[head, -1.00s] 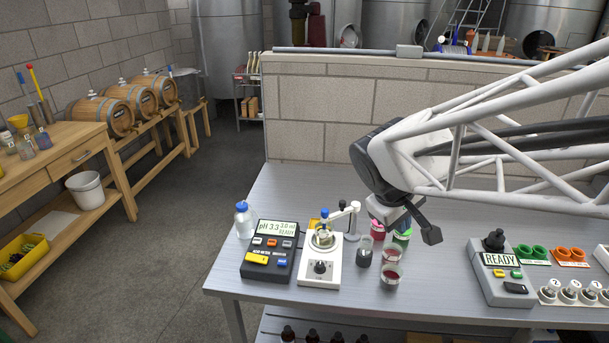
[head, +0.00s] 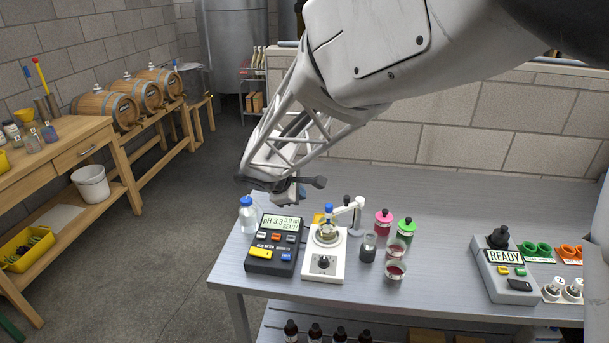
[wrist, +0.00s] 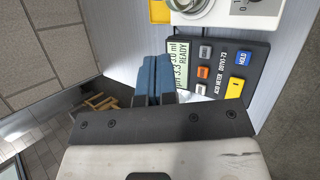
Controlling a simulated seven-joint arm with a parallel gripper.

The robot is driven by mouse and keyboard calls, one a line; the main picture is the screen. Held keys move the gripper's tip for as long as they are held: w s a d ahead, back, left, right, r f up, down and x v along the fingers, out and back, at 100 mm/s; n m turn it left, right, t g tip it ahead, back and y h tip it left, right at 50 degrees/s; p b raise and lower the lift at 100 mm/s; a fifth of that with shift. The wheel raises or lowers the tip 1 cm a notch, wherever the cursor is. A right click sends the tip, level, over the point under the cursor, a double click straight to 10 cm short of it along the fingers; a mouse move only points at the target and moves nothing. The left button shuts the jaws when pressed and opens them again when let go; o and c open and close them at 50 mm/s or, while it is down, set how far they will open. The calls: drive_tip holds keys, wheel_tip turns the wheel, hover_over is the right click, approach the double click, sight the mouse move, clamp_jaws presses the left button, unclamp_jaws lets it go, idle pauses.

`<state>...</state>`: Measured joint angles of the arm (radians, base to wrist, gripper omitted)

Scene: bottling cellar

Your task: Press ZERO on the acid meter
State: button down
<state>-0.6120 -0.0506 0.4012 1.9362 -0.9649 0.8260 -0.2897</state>
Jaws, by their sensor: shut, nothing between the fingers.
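The acid meter (head: 275,258) is a dark box at the left of the steel bench. Its lit display (head: 281,224) reads pH 3.3, 3.0 ml and READY. It has grey, orange, yellow and blue buttons. In the wrist view the blue button (wrist: 243,57) reads HOLD; the yellow button (wrist: 235,88) and orange button (wrist: 203,72) also show. I cannot read a ZERO label. My gripper (head: 290,196) is above the back of the meter, apart from it. In the wrist view its blue fingers (wrist: 154,65) are shut and empty, beside the display.
A blue-capped bottle (head: 247,216) stands left of the meter. A white stirrer (head: 323,263) with a small vessel and an arm stands close on its right. Beakers (head: 396,270) and coloured bottles (head: 383,222) are further right. Another READY-display box (head: 505,270) stands at the right.

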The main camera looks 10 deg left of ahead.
sight(262, 235)
drive_tip(key=w+a+f+n+t, duration=0.1)
drive_tip(key=a+f+n, duration=0.3)
drive_tip(key=a, duration=0.7)
drive_tip(key=shift+w+a+f+t+y, duration=0.3)
drive_tip(key=shift+w+f, duration=0.15)
drive_tip(key=shift+f, duration=0.2)
drive_tip(key=shift+f, duration=0.15)
drive_tip(key=shift+f, duration=4.25)
drive_tip(key=shift+f, duration=0.85)
drive_tip(key=shift+r, duration=0.85)
drive_tip(key=shift+r, duration=0.1)
